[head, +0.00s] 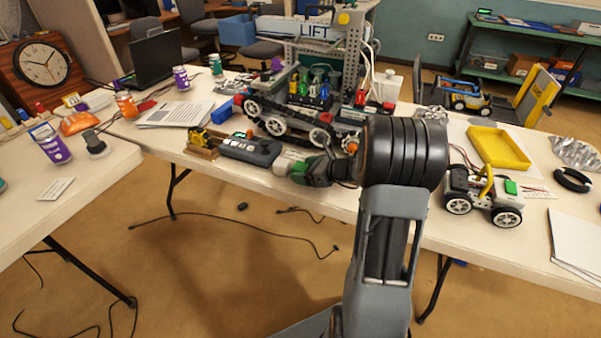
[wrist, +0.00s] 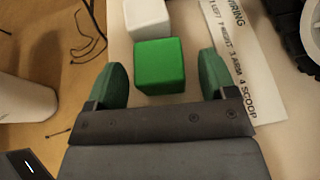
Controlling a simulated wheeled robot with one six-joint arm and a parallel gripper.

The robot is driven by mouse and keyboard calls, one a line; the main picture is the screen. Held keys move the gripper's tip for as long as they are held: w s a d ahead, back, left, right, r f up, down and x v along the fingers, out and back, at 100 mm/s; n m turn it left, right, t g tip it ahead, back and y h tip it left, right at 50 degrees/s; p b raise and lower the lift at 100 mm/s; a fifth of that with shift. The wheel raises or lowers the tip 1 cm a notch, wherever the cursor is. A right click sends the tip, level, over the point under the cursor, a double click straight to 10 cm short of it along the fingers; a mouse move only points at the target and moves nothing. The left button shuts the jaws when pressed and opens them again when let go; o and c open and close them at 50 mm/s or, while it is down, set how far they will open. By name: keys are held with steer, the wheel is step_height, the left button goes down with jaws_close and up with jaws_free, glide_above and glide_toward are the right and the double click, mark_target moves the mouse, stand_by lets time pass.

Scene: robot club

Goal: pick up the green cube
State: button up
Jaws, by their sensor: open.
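The green cube (wrist: 160,65) sits on the pale tabletop in the middle of the wrist view. My gripper (wrist: 161,72) is open, with one green fingertip to the left of the cube and one to the right. Gaps show between the cube and both fingers, and nothing is held. In the head view my gripper (head: 318,172) is low over the near part of the long table, pointing left. The cube is hard to separate from the gripper parts there.
A white block (wrist: 147,17) stands just beyond the cube. A printed wiring sheet (wrist: 240,75) lies to the right, with a dark wheel at the upper right corner. A tracked robot (head: 285,125) stands behind my gripper. A small wheeled car (head: 483,193) stands to the right.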

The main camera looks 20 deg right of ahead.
steer(key=c, duration=1)
steer(key=shift+r, duration=0.1)
